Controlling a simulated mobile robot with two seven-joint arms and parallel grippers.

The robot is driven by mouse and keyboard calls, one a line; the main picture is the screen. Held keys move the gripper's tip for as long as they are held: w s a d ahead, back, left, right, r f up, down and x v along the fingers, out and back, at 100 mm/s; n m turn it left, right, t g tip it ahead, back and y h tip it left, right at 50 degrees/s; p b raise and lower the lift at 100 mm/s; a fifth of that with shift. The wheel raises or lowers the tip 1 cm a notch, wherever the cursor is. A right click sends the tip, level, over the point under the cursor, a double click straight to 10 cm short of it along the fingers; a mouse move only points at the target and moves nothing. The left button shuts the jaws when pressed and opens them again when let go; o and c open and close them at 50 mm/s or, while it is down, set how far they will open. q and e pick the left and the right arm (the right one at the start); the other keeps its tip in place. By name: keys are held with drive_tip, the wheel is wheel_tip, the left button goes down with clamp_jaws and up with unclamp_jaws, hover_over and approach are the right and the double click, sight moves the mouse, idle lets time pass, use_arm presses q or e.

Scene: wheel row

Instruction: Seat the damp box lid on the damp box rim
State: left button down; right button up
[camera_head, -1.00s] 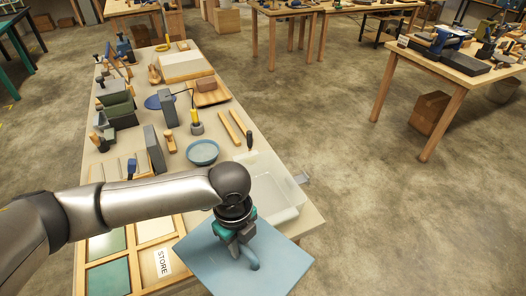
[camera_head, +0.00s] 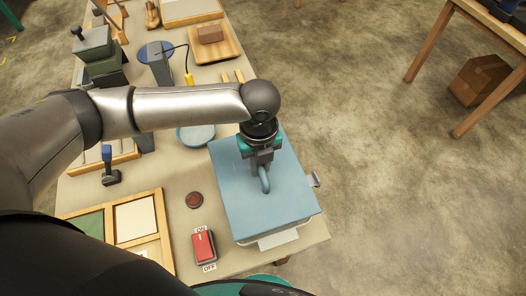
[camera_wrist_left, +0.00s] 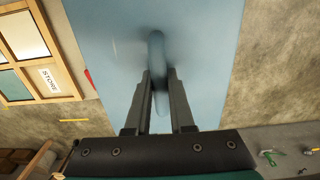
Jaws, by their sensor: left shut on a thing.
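The damp box lid (camera_head: 238,192) is a flat light blue panel with a raised bar handle. My left gripper (camera_head: 263,172) is shut on that handle from above. In the wrist view the two fingers (camera_wrist_left: 160,95) stand either side of the handle, and the lid (camera_wrist_left: 205,45) fills the middle. The damp box (camera_head: 280,239) is pale and translucent. It lies under the lid, with only a strip showing at the front edge and a metal clasp at the right. Most of its rim is hidden, and I cannot tell whether the lid touches it. My right gripper is not in view.
A red ON/OFF switch (camera_head: 203,246) and a dark red round button (camera_head: 194,200) stand left of the lid. A wooden divided tray (camera_head: 165,233) is further left. The bench's right edge is close to the box.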

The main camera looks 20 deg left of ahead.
sight(260, 174)
use_arm(q)
drive_tip(key=shift+s, duration=0.2)
drive_tip(key=shift+w+r+p, duration=0.1)
drive_tip(key=shift+p, duration=0.35)
drive_tip(key=shift+a+f, duration=0.1)
drive_tip(key=shift+f, duration=0.1)
drive_tip(key=shift+f+b, duration=0.85)
drive_tip(key=shift+f, duration=1.05)
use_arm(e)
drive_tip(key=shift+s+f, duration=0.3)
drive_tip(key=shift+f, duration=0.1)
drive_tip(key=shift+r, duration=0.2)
use_arm(q)
drive_tip(key=shift+p, duration=0.45)
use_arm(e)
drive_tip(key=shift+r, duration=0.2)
use_arm(q)
drive_tip(key=shift+p, duration=0.35)
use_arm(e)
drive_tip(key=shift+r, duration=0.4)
use_arm(q)
drive_tip(key=shift+f+b, duration=0.6)
drive_tip(key=shift+f, duration=0.5)
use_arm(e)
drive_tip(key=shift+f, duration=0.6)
use_arm(q)
drive_tip(key=shift+p, duration=0.4)
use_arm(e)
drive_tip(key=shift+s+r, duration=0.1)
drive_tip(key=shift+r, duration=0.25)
